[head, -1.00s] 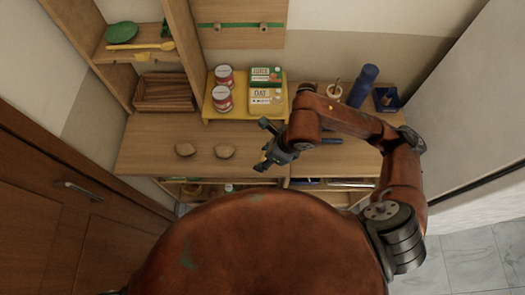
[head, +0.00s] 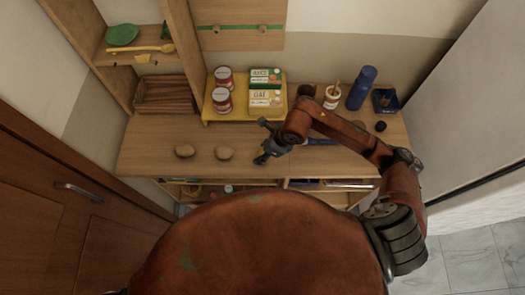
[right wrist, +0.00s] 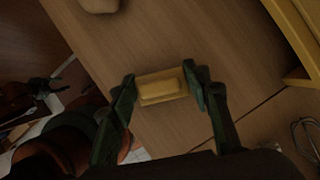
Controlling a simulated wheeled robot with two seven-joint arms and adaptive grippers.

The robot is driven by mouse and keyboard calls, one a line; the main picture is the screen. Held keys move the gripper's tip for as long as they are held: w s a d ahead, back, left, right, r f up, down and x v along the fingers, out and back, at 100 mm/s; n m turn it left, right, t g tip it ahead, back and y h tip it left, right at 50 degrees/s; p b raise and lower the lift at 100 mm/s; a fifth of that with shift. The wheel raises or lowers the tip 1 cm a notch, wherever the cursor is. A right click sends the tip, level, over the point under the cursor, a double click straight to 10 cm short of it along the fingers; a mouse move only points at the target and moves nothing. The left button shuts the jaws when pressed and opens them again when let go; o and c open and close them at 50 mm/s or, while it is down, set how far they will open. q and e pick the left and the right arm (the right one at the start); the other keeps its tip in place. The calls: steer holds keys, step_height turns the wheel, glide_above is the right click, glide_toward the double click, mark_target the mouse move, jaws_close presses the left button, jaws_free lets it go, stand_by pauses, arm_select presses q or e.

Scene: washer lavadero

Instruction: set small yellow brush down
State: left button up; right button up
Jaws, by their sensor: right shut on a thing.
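The small yellow brush (right wrist: 162,88) shows in the right wrist view as a yellow block between the two dark green fingers. My right gripper (right wrist: 165,90) is shut on it, with a finger at each end. The wooden counter (right wrist: 190,40) is behind the brush; I cannot tell whether they touch. The brush is not clear in that view. My left gripper is not in view.
A yellow stand (head: 208,113) with cans and cartons is behind. A white cup (head: 332,98), a blue bottle (head: 362,88) and a blue tray (head: 386,101) stand at the back right. The counter's left front is bare.

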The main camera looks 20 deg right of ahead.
steer(key=shift+f, duration=0.1)
steer(key=o, duration=1.2)
steer(key=v, duration=1.2)
